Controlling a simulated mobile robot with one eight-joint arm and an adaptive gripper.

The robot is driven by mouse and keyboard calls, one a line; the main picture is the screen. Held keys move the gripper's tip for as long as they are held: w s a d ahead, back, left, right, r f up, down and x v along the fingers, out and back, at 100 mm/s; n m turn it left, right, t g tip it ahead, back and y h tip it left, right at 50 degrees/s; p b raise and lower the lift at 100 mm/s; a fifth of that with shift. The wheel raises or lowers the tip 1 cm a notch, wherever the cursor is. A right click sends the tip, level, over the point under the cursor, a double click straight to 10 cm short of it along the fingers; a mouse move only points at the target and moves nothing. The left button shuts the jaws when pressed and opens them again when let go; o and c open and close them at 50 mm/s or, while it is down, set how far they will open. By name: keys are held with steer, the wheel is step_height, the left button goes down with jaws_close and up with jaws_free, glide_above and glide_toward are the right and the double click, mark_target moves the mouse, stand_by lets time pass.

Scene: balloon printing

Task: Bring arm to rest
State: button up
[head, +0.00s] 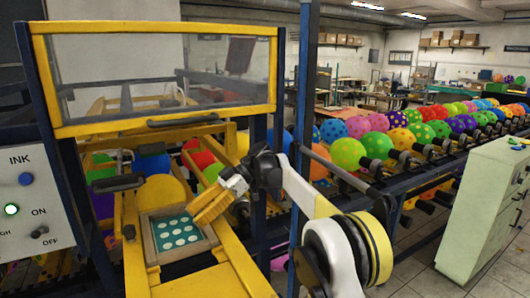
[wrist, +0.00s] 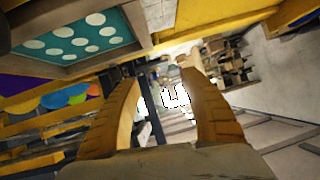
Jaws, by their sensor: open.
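My gripper (head: 212,200) is in the head view, at the right edge of the printing frame's tray. Its yellow fingers point left and down, next to the teal screen with white dots (head: 178,234). In the wrist view the two fingers (wrist: 160,100) stand apart with nothing between them. The dotted screen (wrist: 80,38) shows at the upper left there, off to the side of the fingers. My arm bends up from the lower right to the gripper.
A yellow machine frame (head: 150,128) with a clear raised guard stands around the tray. A dark blue post (head: 302,110) rises close to my arm. Several colourful balloons (head: 360,126) sit on a rack at the right. A control panel (head: 30,200) is at the left, a pale cabinet (head: 487,205) at the right.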

steer(key=s+d+r+m+t+h, duration=0.1)
steer(key=s+d+r+m+t, duration=0.2)
steer(key=d+m, duration=0.3)
steer(key=s+d+r+m+t+h, duration=0.2)
steer(key=s+d+r+m+t, duration=0.15)
steer(key=d, duration=0.45)
steer(key=s+d+f+m+t+h, duration=0.35)
steer(key=s+d+m, duration=0.45)
steer(key=s+d, duration=0.3)
steer(key=s+d+f+m+t+h+b, duration=0.3)
steer(key=s+d+f+m, duration=0.3)
steer(key=s+d+f, duration=0.5)
step_height(320, 180, down, 2)
steer(key=shift+d+f+t+b, duration=0.2)
steer(key=shift+d+t+b, duration=0.55)
steer(key=shift+d, duration=0.25)
